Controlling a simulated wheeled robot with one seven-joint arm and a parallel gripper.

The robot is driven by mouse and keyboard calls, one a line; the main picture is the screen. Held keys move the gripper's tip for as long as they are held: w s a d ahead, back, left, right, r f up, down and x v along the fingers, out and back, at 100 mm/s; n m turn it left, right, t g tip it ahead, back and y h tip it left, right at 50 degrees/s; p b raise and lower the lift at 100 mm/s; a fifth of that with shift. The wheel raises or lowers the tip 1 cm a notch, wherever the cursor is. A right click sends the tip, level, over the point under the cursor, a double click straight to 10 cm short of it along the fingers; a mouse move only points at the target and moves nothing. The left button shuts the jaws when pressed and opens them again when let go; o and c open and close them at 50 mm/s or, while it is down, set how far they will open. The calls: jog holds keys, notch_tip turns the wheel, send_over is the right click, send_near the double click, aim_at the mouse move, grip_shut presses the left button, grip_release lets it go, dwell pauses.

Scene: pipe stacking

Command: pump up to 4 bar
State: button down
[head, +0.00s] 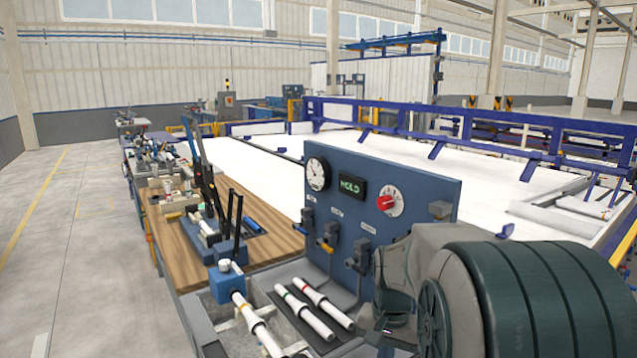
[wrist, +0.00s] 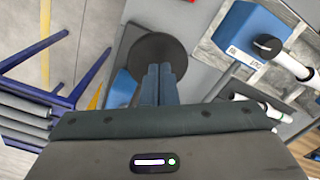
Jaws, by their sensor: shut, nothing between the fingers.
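The round white pressure gauge (head: 317,174) is on the upper left of the upright blue panel (head: 425,195); its needle is too small to read. A small display (head: 352,187) beside it shows green letters that look like HOLD. A red knob (head: 386,202) on a white dial is to its right.
Several valves (head: 328,237) line the panel's lower face. White pipes with coloured bands (head: 305,312) lie in the grey tray below. A wooden bench top (head: 258,238) stretches behind, with tools farther back. Open floor (head: 75,250) is at left.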

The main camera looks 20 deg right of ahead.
jog(key=shift+d+f+b, duration=0.1)
jog(key=shift+f+b, duration=1.2)
jog(key=shift+f, duration=0.55)
jog(key=shift+f+b, duration=1.7)
jog(key=shift+f, duration=0.75)
jog(key=r+p, duration=0.2)
jog(key=r, duration=0.1)
jog(key=r+p, duration=0.2)
jog(key=r, duration=0.1)
jog(key=r+p, duration=0.2)
jog(key=shift+s+a+r+p, duration=0.1)
jog(key=shift+a+r+p, duration=0.2)
jog(key=shift+r, duration=0.1)
jog(key=shift+f, duration=0.1)
jog(key=shift+f, duration=0.2)
